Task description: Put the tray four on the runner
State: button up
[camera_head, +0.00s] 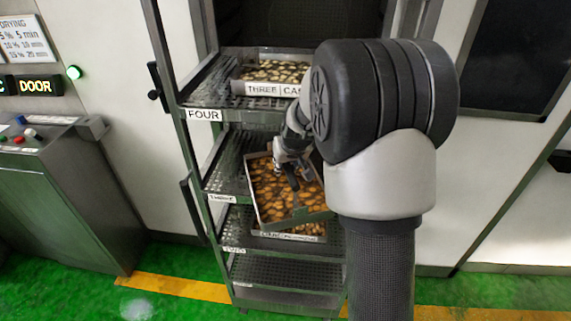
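A metal rack, which may be the runner, has slatted shelves labelled FOUR (204,115), THREE (222,198) and TWO (234,250). A tilted tray (254,196) of brown pieces is at the THREE level, turned against the shelf, its front rim low. No label on it is readable. A tray labelled THREE (262,89) sits level on the FOUR shelf. My arm hides the rack's right side.
Another tray (318,238) shows partly below the tilted one, at the TWO level. The bottom shelf (285,272) looks empty. A control console (60,190) stands at the left, and a lit DOOR sign (36,86) is above it. Green floor is free in front.

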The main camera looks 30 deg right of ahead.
jog(key=shift+o, duration=1.1)
jog(key=shift+r, duration=0.2)
jog(key=p+v, duration=0.2)
jog(key=v, duration=0.8)
jog(key=shift+s+r, duration=0.1)
jog(key=shift+r, duration=0.2)
jog(key=shift+s+a+r+p, duration=0.15)
jog(key=shift+s+r+p, duration=0.2)
jog(key=shift+s+r, duration=0.15)
jog(key=s+a+r+n+y, duration=0.1)
jog(key=s+a+r, duration=0.2)
jog(key=s+a, duration=0.35)
jog(key=s+a+r+n, duration=0.1)
jog(key=s+a+r, duration=0.2)
jog(key=s+a, duration=0.35)
jog(key=s+a+f+g, duration=0.1)
jog(key=s+a+f, duration=0.1)
jog(key=s, duration=1.2)
jog(key=shift+s+f, duration=0.2)
jog(key=shift+s, duration=0.2)
